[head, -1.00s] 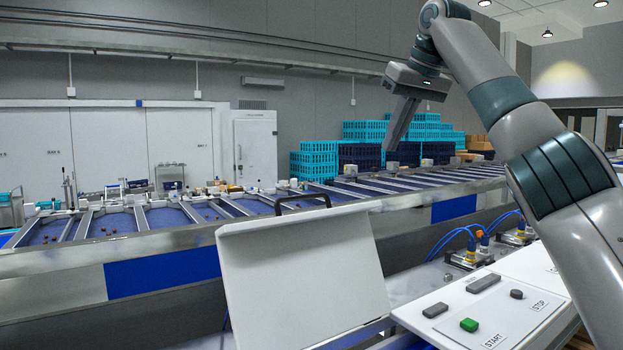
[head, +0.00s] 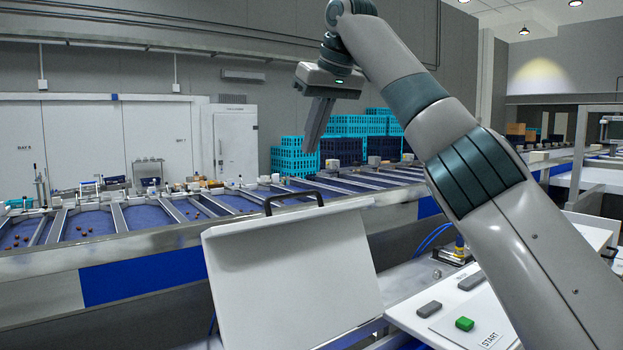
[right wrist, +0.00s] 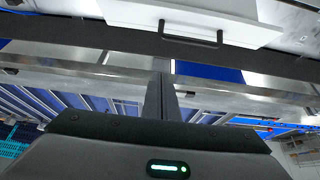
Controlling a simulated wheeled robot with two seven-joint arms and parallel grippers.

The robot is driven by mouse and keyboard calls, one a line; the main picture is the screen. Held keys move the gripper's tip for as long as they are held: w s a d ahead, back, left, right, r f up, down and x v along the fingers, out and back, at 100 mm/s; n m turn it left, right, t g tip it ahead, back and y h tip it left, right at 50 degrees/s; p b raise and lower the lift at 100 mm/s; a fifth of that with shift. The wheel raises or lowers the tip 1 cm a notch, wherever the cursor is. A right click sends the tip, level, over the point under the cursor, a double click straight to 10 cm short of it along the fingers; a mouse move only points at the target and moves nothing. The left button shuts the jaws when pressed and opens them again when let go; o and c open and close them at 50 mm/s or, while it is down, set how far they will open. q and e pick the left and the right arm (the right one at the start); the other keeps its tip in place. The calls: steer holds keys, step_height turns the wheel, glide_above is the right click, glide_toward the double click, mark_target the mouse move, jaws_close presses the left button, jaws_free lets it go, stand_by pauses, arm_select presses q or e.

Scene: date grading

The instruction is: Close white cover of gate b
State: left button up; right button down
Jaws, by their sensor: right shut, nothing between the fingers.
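The white cover (head: 295,275) stands raised and tilted in the lower middle of the head view, with a dark handle (head: 292,197) along its top edge. In the right wrist view the white cover (right wrist: 190,15) is at the top, with its handle (right wrist: 192,42) below its edge. My right gripper (head: 312,148) is above and beyond the cover's handle, slightly to its right, and apart from it. Its fingers are shut with nothing between them; they show also in the right wrist view (right wrist: 160,95). My left gripper is out of view. No gate letter is readable on the cover.
A white control panel (head: 420,318) with a green START button (head: 465,323) stands right of the cover, partly behind my right arm. A sorting line with blue lanes (head: 150,215) and a metal rail runs behind. Turquoise crates (head: 298,155) are stacked farther back.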

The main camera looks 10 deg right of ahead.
steer(key=shift+w+f+p, duration=0.2)
steer(key=shift+f+p, duration=0.6)
steer(key=shift+f, duration=1.2)
steer(key=shift+w+f+p, duration=0.2)
steer(key=shift+f+p, duration=0.6)
steer(key=shift+f, duration=1.15)
steer(key=shift+s+d+f, duration=0.15)
steer(key=shift+s, duration=0.15)
steer(key=shift+s, duration=0.1)
